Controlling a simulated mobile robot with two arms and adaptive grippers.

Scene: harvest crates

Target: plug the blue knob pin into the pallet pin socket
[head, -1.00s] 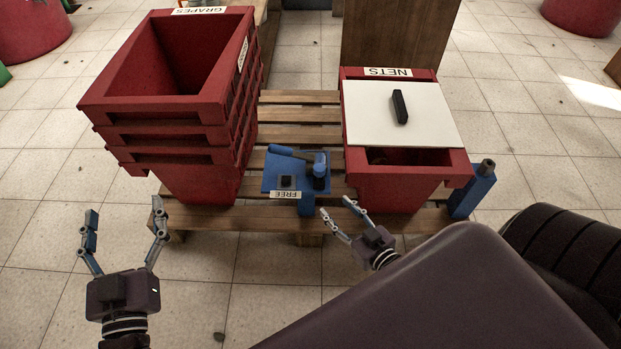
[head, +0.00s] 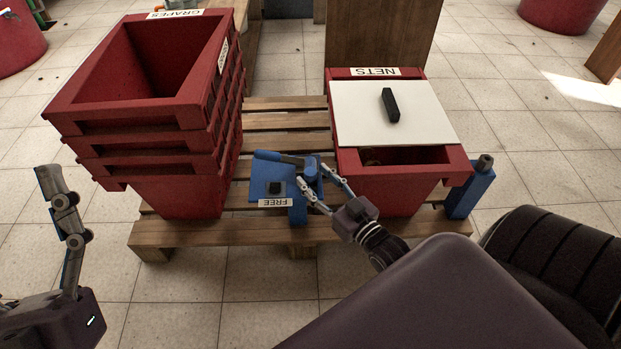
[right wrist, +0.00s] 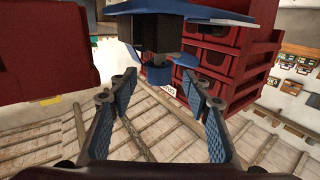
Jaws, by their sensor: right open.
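A blue panel (head: 268,184) marked FREE stands at the pallet's front edge on a blue post. I cannot tell whether that is the knob pin. My right gripper (head: 313,175) is open beside this part, its fingers partly covering it. In the right wrist view, a blue disc (right wrist: 160,75) under a dark block shows beyond the open, empty fingers. A pin socket is not clearly identifiable.
Stacked red GRAPES crates (head: 190,120) stand left of the panel. A red NETS crate (head: 350,160) with a white board (head: 420,110) and black bar stands close on the right. A blue box (head: 472,192) with a dark round top stands beyond it. Pallet slats between are clear.

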